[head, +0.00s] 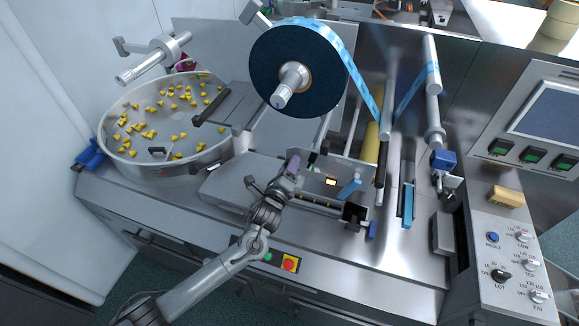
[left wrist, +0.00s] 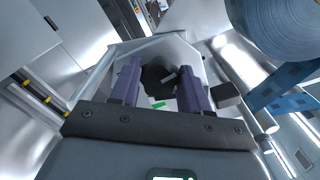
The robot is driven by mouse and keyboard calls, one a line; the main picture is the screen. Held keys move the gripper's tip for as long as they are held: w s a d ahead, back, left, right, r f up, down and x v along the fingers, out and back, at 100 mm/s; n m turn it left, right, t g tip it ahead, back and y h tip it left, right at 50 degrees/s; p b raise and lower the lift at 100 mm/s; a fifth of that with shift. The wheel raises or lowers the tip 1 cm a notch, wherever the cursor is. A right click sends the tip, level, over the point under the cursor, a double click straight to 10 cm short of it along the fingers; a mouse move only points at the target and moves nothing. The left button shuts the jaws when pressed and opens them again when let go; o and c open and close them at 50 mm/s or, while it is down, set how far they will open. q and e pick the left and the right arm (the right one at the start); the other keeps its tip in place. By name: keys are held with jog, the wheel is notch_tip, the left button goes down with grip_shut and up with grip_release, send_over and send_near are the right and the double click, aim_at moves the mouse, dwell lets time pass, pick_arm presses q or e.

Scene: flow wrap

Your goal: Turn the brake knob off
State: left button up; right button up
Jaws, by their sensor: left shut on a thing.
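The brake knob (left wrist: 158,78) is a dark round knob with a pale mark, seen between my purple fingers in the left wrist view. A small green mark (left wrist: 158,105) shows beside it on the panel. My left gripper (left wrist: 160,88) is shut on the knob, one finger on each side. In the head view my left gripper (head: 293,163) reaches to the metal housing below the film reel. The knob is mostly hidden there. My right gripper is not in view.
A large film reel (head: 270,92) hangs just above the gripper, with blue film running right. A round bowl (head: 110,150) with several yellow pieces stands left. A control panel (head: 505,240) with knobs is at right.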

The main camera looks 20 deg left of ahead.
pick_arm(q)
jog(key=n, duration=0.8)
jog(key=n+b, duration=0.1)
jog(key=n, duration=1.5)
jog(key=shift+d+f+b, duration=0.15)
jog(key=shift+f+b, duration=0.2)
jog(key=o, duration=1)
jog(key=shift+s, duration=0.1)
